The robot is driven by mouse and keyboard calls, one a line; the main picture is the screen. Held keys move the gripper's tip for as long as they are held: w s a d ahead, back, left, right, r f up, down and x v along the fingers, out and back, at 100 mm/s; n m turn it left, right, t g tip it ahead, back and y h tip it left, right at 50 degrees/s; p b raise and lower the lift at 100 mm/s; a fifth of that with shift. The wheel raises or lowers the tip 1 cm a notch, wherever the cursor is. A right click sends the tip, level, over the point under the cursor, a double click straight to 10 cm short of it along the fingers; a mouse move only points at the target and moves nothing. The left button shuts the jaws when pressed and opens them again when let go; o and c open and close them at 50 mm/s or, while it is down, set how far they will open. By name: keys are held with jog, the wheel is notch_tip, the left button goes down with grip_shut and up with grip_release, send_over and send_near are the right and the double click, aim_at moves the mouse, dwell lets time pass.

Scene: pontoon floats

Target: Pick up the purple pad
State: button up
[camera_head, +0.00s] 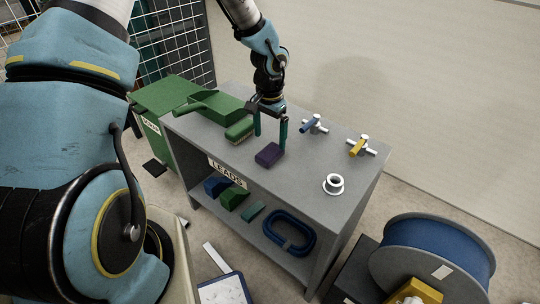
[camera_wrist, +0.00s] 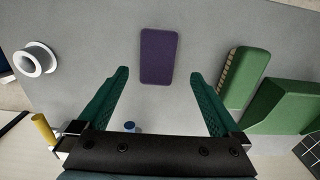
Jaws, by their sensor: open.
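The purple pad (camera_head: 269,154) lies flat on the grey top of a bench (camera_head: 310,180), near its front edge. In the wrist view the purple pad (camera_wrist: 159,56) is a rounded rectangle, just beyond the fingertips and roughly centred between them. My gripper (camera_head: 270,143) is open, with two green fingers pointing down above the bench close to the pad. In the wrist view my gripper (camera_wrist: 160,72) has its fingers wide apart with nothing between them. Whether the fingertips reach the bench top I cannot tell.
A green brush (camera_head: 239,131) and a green dustpan (camera_head: 215,103) lie left of the pad. A blue-handled valve (camera_head: 314,124), a yellow-handled valve (camera_head: 360,146) and a white flanged ring (camera_head: 333,185) stand to the right. The lower shelf holds wedges and a blue coil (camera_head: 289,232).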

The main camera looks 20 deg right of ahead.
aim_at(270, 151)
jog(key=f, duration=0.5)
jog(key=shift+s+a+f, duration=0.1)
jog(key=shift+s+f, duration=0.2)
jog(key=shift+f, duration=0.05)
